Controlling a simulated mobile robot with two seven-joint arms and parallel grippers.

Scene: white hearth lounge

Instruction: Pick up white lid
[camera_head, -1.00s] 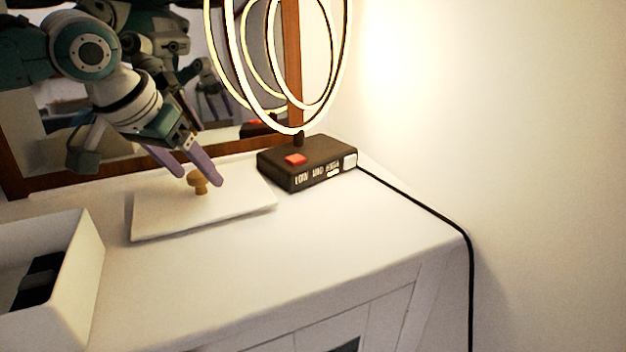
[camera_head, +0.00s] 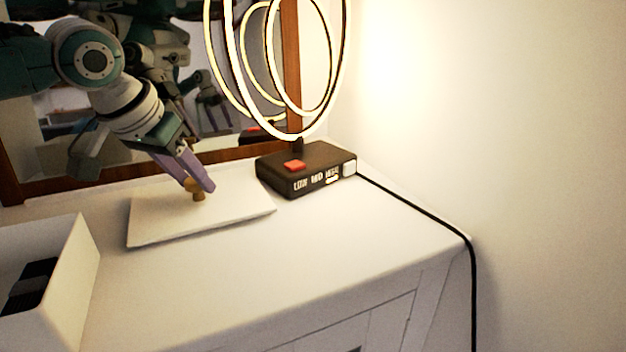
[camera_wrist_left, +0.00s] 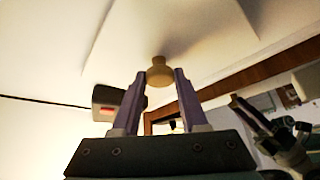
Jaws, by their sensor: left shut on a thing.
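The white lid (camera_head: 170,222) is a flat rectangular panel lying on the white cabinet top, with a small tan knob (camera_head: 198,195) in its middle. In the left wrist view the knob (camera_wrist_left: 159,74) sits between the two purple fingertips, with the lid (camera_wrist_left: 195,30) behind it. My left gripper (camera_head: 199,187) is shut on the knob from above; it also shows in the left wrist view (camera_wrist_left: 160,80). The lid seems to rest on the cabinet top. My right gripper is not in view.
A black lamp base (camera_head: 306,168) with a red button and glowing rings stands right of the lid, close to it. A white open box (camera_head: 75,270) with dark items is at front left. A wood-framed mirror (camera_head: 100,172) stands behind. The cabinet top (camera_head: 290,245) is clear in front.

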